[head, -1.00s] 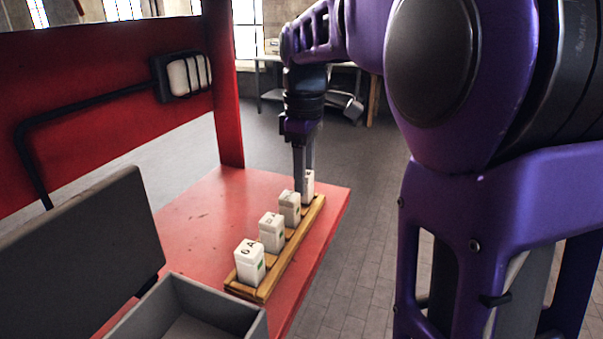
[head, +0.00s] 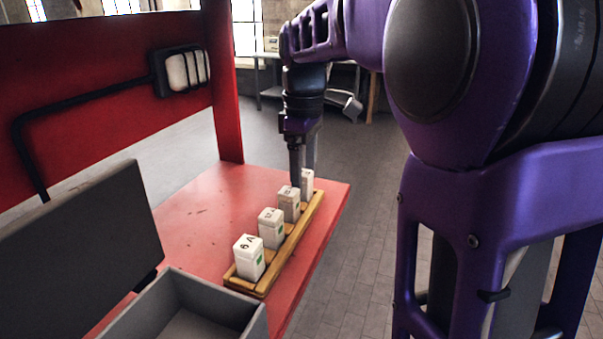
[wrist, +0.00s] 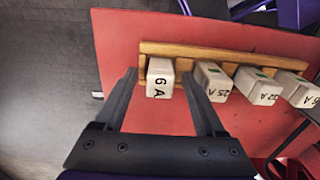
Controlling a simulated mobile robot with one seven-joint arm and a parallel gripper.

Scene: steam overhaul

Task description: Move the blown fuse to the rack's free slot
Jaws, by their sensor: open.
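The wooden rack (head: 266,290) lies along the right edge of the red surface and holds several white fuses in a row. The nearest fuse (head: 249,258) and the middle ones (head: 271,228) show green marks. My gripper (head: 302,180) is open, one finger on each side of that fuse, with gaps visible in the wrist view (wrist: 159,76). No mark showing a blown fuse is readable, and I cannot make out a free slot.
A black holder with white fuses (head: 187,73) is on the red upright panel, with a black cable. An open grey box (head: 190,300) with its lid (head: 85,250) raised stands at the near left. The red surface (head: 200,215) left of the rack is clear.

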